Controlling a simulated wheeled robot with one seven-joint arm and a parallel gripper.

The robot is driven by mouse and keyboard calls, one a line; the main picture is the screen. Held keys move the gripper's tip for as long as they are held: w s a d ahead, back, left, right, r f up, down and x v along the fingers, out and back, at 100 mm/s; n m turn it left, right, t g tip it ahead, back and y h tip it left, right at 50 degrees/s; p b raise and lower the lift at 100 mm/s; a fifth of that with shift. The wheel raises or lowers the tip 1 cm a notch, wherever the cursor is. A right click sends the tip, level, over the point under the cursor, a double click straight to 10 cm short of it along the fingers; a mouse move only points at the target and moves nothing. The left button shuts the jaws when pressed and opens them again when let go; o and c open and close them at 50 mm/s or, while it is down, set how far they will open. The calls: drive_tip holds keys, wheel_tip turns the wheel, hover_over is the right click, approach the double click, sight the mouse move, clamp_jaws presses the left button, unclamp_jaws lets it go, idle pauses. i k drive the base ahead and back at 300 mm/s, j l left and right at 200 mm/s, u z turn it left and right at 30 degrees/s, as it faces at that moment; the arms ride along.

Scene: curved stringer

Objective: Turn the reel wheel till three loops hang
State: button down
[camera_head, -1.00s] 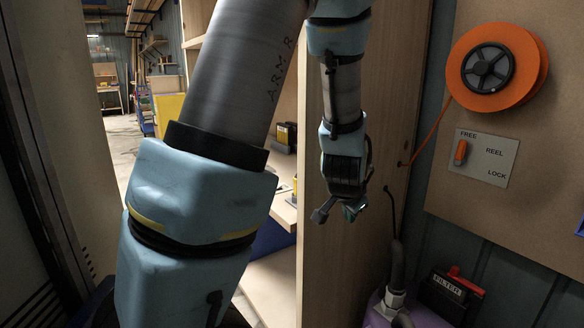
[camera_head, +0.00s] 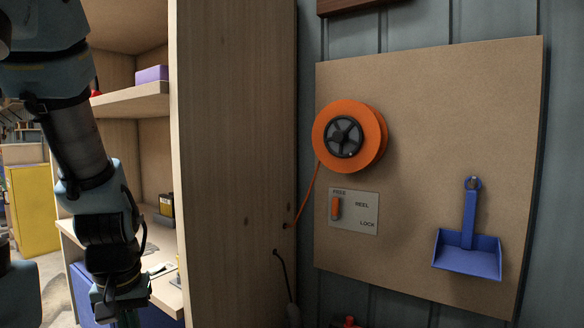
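The orange reel (camera_head: 371,120) is mounted on a brown board on the wall, with a dark spoked wheel (camera_head: 343,137) at its centre. Its orange cord (camera_head: 308,200) runs down left in a single line to a small hole in the wooden cabinet side; no hanging loops show. Below the reel, a plate (camera_head: 362,223) reads FREE, REEL and LOCK; its orange lever (camera_head: 335,209) stands upright just below FREE. My gripper (camera_head: 120,308) hangs at the lower left before the cabinet shelves, well away from the reel. Its fingers point down and are too unclear to read.
The tall cabinet side panel (camera_head: 235,150) stands between my gripper and the board (camera_head: 425,90). A blue dustpan (camera_head: 468,254) hangs on the board's right. A dark cable (camera_head: 284,272) hangs by the panel. Open space lies in front of the board.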

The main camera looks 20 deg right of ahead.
sight(342, 136)
drive_tip(key=z, duration=1.05)
